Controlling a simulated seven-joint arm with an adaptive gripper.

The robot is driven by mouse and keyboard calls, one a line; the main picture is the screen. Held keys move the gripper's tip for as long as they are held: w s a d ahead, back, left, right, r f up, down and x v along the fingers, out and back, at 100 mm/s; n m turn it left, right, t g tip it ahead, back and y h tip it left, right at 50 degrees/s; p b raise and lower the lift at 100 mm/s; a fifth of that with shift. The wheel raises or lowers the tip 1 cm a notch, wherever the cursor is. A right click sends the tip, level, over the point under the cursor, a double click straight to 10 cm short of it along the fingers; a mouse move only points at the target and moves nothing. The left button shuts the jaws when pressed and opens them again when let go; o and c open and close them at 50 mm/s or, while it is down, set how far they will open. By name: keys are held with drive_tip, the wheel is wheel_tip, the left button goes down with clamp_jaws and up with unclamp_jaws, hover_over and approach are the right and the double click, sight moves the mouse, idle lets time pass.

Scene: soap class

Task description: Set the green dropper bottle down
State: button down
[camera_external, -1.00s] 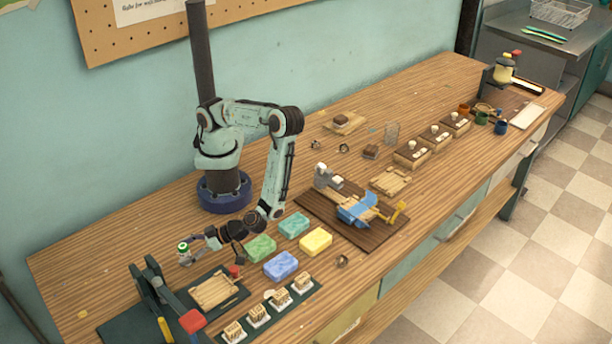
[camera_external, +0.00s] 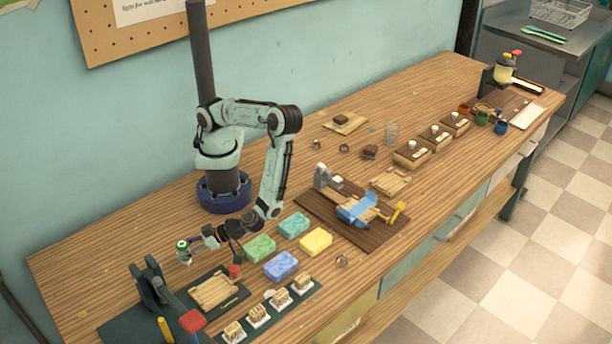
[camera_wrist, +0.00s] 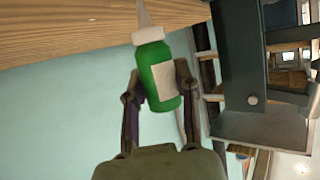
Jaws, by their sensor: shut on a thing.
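The green dropper bottle (camera_wrist: 153,70) has a white collar, a pale pointed tip and a blank pale label. In the wrist view my gripper (camera_wrist: 157,82) is shut on it, with one finger on each side of its body. In the external view the bottle (camera_external: 182,246) is small, at the left end of the bench near the wall side. My gripper (camera_external: 192,250) there is low over the bench. I cannot tell whether the bottle's base touches the wood.
A dark stand with red and yellow parts (camera_external: 160,290) stands close by at the front left. A wooden tray on a dark mat (camera_external: 214,291) and a small red-topped item (camera_external: 235,271) lie nearby. Coloured soap bars (camera_external: 260,247) sit to the right. Bare bench (camera_external: 110,255) lies to the left.

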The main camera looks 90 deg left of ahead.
wheel_tip(320, 180, up, 9)
drive_tip(key=shift+r, duration=0.15)
drive_tip(key=w+d+n+t+h, duration=0.3)
drive_tip(key=w+d+n+h, duration=0.35)
drive_tip(key=w, duration=0.45)
drive_tip(key=w+a+n+t+h, duration=0.2)
drive_tip(key=w+n+t+h, duration=0.25)
drive_tip(key=w, duration=1.05)
drive_tip(key=w+a+r+n+t, duration=0.3)
drive_tip(key=w+a+n+t, duration=0.4)
drive_tip(key=w+a, duration=0.75)
drive_tip(key=w+a+n+t+y, duration=0.2)
drive_tip(key=w+a+n+t, duration=0.35)
drive_tip(key=a, duration=1.05)
drive_tip(key=shift+m+t, duration=0.45)
drive_tip(key=shift+t, duration=0.05)
drive_tip(key=w+f, duration=0.3)
drive_tip(key=w, duration=0.2)
drive_tip(key=w+f, duration=0.3)
drive_tip(key=w, duration=0.3)
drive_tip(key=w+d+f, duration=0.1)
drive_tip(key=w+f, duration=0.2)
drive_tip(key=w, duration=0.2)
drive_tip(key=shift+w+f, duration=0.2)
drive_tip(key=shift+f, duration=1.7)
